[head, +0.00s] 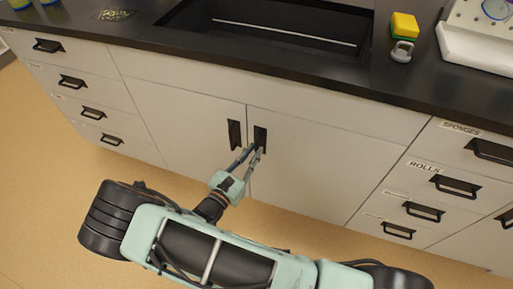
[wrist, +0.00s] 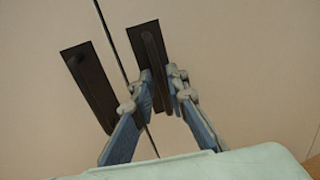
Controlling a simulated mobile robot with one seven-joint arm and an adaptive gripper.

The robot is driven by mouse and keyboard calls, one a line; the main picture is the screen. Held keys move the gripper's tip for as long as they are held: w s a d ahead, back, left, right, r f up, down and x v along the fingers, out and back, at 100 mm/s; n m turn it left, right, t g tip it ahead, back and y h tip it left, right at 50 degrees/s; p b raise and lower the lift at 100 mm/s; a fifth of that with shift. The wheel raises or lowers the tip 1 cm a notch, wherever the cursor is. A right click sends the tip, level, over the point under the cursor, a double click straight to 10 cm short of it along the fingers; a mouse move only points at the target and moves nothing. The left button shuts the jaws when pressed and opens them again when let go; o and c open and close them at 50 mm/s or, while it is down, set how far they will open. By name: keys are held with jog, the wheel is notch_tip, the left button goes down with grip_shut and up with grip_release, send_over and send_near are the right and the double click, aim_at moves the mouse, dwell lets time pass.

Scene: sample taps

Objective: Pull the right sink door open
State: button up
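The right sink door (head: 315,160) is a pale panel under the sink, flush with the cabinet front. Its dark vertical handle (head: 260,138) is near its left edge and also shows in the wrist view (wrist: 152,58). The left sink door (head: 185,118) is also shut, with its own handle (head: 234,134) close beside. My gripper (head: 255,152) is at the lower part of the right handle. In the wrist view its two blue-grey fingers (wrist: 159,76) stand apart, one on each side of the handle bar. Whether either finger touches the bar cannot be told.
Drawers with dark handles stand left (head: 72,82) and right (head: 455,186) of the doors. The black countertop (head: 110,30) overhangs above, with the sink (head: 270,45) and a yellow-green sponge (head: 404,26). The tan floor (head: 40,200) before the cabinet looks clear.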

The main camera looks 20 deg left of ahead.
jog(key=shift+x, duration=1.3)
grip_shut()
jog(key=shift+s, duration=0.2)
